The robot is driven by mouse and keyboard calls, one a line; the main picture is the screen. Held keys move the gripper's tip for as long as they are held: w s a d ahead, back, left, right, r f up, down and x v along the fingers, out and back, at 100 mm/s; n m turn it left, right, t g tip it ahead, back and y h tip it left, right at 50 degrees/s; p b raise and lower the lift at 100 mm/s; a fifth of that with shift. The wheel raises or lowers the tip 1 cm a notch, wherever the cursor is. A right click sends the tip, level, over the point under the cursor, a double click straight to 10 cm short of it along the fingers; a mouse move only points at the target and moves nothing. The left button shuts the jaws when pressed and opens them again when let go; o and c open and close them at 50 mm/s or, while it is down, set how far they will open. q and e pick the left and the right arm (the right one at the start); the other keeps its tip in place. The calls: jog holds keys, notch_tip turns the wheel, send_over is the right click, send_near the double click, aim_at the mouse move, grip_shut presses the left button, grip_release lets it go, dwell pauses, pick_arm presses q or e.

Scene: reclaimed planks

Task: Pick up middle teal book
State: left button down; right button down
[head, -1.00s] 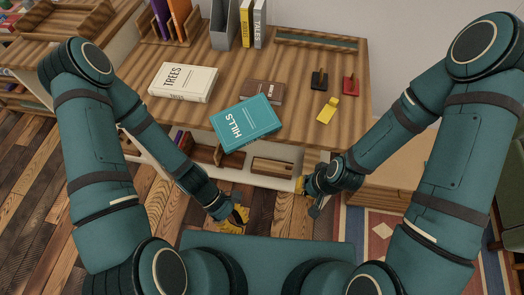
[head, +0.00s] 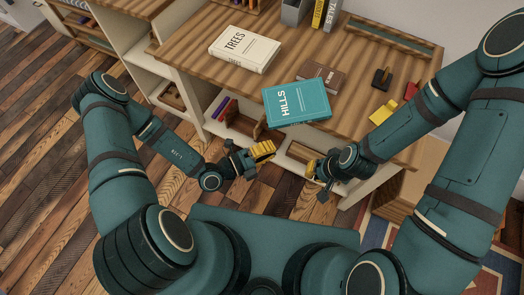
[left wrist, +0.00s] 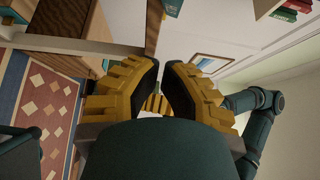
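The teal book (head: 310,104), marked HILLS, lies flat on the wooden desk (head: 180,52), its near part overhanging the front edge. It lies between a white TREES book (head: 245,50) and a brown book (head: 322,76). My left gripper (head: 264,150) is below and in front of the teal book, apart from it. In the left wrist view its yellow fingers (left wrist: 160,65) show a narrow empty gap. A small teal patch at that view's top edge may be the book. My right gripper (head: 312,169) is below the desk edge to the right; its opening is unclear.
A black item (head: 381,78) and a yellow item (head: 381,112) lie right of the books. Upright books (head: 325,12) stand at the back. Shelves (head: 240,118) with books are under the desk. Open plank floor (head: 60,180) is at left.

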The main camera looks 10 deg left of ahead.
aim_at(297, 124)
pick_arm(q)
jog(key=w+d+b, duration=0.1)
jog(key=w+d, duration=0.3)
jog(key=w, duration=0.3)
jog(key=shift+d+b, duration=0.3)
jog(key=shift+d, duration=0.05)
jog(key=shift+w+d+r+p, duration=0.1)
jog(key=shift+w+p, duration=0.45)
jog(key=shift+w, duration=0.25)
